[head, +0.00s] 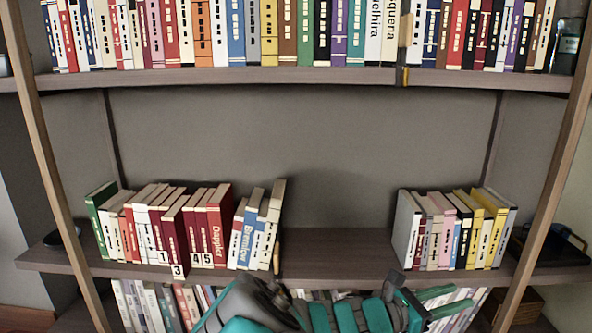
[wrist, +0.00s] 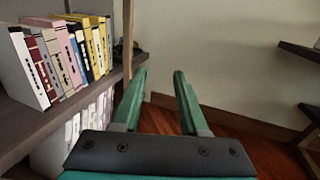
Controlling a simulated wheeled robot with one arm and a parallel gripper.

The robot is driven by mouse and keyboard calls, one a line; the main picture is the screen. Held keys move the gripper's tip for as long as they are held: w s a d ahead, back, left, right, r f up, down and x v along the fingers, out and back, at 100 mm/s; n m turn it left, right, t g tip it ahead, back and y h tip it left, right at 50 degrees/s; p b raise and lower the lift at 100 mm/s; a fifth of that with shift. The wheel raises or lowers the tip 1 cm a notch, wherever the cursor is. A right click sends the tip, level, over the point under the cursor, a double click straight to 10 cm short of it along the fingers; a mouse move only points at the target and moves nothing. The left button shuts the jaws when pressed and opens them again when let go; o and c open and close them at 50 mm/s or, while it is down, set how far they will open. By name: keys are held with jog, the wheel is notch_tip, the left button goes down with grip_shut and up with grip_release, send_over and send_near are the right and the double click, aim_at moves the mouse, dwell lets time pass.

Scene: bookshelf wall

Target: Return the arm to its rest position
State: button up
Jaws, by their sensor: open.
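My gripper (head: 432,300) shows at the bottom of the head view, in front of the lower part of the shelf wall. It is teal, open and empty, with its fingers pointing right. In the wrist view its two teal fingers (wrist: 159,88) stand apart with nothing between them. Beyond them are a pale wall and a wooden floor. My arm (head: 335,312) lies across the bottom of the head view and hides part of the lowest row of books.
The middle shelf (head: 335,258) holds books at left (head: 165,225) and right (head: 455,228), with a bare stretch between. The top shelf (head: 250,76) is full. A wooden post (head: 545,215) stands right of my gripper. The wrist view shows another shelf edge (wrist: 300,50) at right.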

jog(key=s+d+f+m+g+y, duration=0.1)
jog(key=s+f+m+g+y, duration=0.25)
jog(key=s+m, duration=0.45)
jog(key=s+d+f+m+g+y, duration=0.15)
jog(key=s+m+g+y, duration=0.3)
jog(key=s, duration=0.55)
jog(key=s+a+m+y, duration=0.4)
jog(key=a, duration=0.5)
jog(key=s+a+f+m+t+y, duration=0.1)
jog(key=s+a+m+y, duration=0.3)
jog(key=a, duration=0.5)
jog(key=shift+s+f+m+t+y, duration=0.3)
jog(key=shift+m+y, duration=0.15)
jog(key=shift+y, duration=0.25)
